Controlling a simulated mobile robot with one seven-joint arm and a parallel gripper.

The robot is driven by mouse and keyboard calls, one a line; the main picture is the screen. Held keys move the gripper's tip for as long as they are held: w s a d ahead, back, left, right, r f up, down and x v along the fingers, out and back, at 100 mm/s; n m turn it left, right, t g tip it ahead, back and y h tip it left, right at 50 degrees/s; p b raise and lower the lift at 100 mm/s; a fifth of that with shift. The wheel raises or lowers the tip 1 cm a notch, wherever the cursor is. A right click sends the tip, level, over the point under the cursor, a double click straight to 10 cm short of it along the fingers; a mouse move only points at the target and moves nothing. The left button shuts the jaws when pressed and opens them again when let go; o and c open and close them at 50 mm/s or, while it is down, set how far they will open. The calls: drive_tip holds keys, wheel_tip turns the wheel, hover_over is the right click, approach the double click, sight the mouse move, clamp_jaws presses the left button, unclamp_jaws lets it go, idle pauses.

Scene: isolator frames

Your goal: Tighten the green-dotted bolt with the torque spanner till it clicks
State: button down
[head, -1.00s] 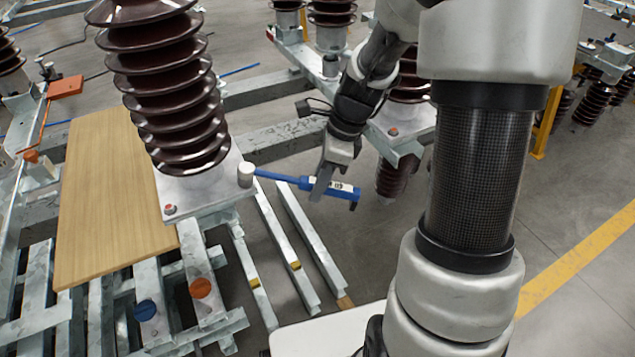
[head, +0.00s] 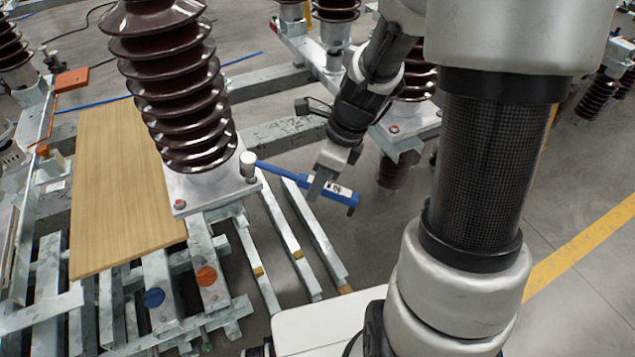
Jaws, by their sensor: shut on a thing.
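The torque spanner (head: 284,172) is blue with a white label on its handle and a pale round head (head: 248,160) at its left end. My gripper (head: 318,186) is shut on its handle. The spanner's head is at the right corner of the metal base plate (head: 215,190) under the brown ribbed insulator (head: 185,100). A bolt there is mostly hidden by the head, and I cannot see a green dot. Another bolt with a red dot (head: 180,205) shows at the plate's front left corner.
A wooden board (head: 115,190) lies left of the insulator. Metal beams (head: 290,240) lie below the spanner. Orange (head: 206,276) and blue (head: 154,297) discs sit on the frame in front. Another frame plate with a red-dotted bolt (head: 394,128) is behind my gripper.

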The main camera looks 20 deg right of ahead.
drive_tip(key=shift+w+r+p, duration=0.1)
drive_tip(key=shift+r+p, duration=1.7)
drive_tip(key=shift+r, duration=0.25)
drive_tip(key=shift+d, duration=0.1)
